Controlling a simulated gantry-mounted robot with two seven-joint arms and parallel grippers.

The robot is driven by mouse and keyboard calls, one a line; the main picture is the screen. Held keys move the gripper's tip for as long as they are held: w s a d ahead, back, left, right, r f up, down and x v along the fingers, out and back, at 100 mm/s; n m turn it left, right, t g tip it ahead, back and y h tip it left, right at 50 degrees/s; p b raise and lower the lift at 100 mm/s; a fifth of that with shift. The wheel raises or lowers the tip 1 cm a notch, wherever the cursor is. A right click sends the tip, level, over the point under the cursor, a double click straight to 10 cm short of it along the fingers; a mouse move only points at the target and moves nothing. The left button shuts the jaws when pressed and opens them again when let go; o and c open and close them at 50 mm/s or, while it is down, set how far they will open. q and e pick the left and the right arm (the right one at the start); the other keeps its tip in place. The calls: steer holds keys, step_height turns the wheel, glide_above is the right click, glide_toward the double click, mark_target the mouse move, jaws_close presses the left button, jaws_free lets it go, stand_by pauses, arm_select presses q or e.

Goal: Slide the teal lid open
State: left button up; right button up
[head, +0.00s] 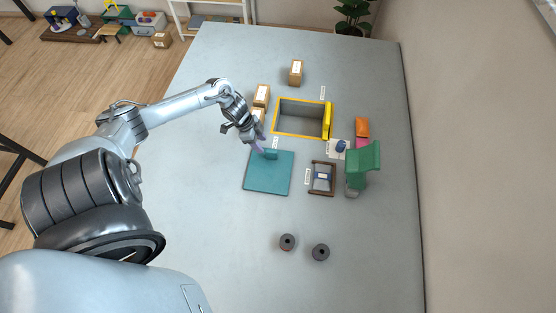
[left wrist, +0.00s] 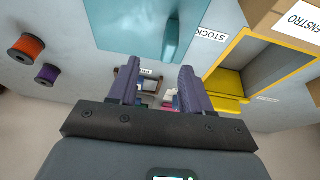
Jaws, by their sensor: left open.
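The teal lid (head: 268,178) is a flat square panel near the middle of the table, with a raised teal handle (head: 271,154) at its far edge. My left gripper (head: 259,148) is at that far edge, beside the handle. In the left wrist view the lid (left wrist: 125,22) is at the top, and the handle (left wrist: 171,42) stands just beyond the open purple fingers (left wrist: 160,75). Nothing is between the fingers. I cannot tell whether a finger touches the handle. What lies under the lid is hidden. My right gripper is not in view.
A yellow-rimmed open box (head: 276,119) stands beyond the lid, with small cartons (head: 296,72) around it. A brown-framed tray (head: 322,191) and a green stand (head: 364,158) are to the right. Two spools (head: 287,242) (head: 320,252) stand in front. The table's left side is clear.

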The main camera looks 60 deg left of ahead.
mark_target(271, 150)
arm_select(q)
steer(key=b+x, duration=0.1)
steer(key=x, duration=0.2)
steer(key=w+b+x, duration=0.1)
steer(key=b+x, duration=0.1)
steer(key=x, duration=0.2)
steer(key=a+b+x, duration=0.1)
steer(key=x, duration=0.3)
steer(key=shift+w+f+b, duration=0.15)
steer(key=shift+w+b, duration=0.15)
steer(key=shift+b, duration=0.1)
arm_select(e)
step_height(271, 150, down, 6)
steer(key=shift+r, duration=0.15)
arm_select(q)
jaws_close()
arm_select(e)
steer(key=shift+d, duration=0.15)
arm_select(q)
steer(key=shift+d, duration=0.1)
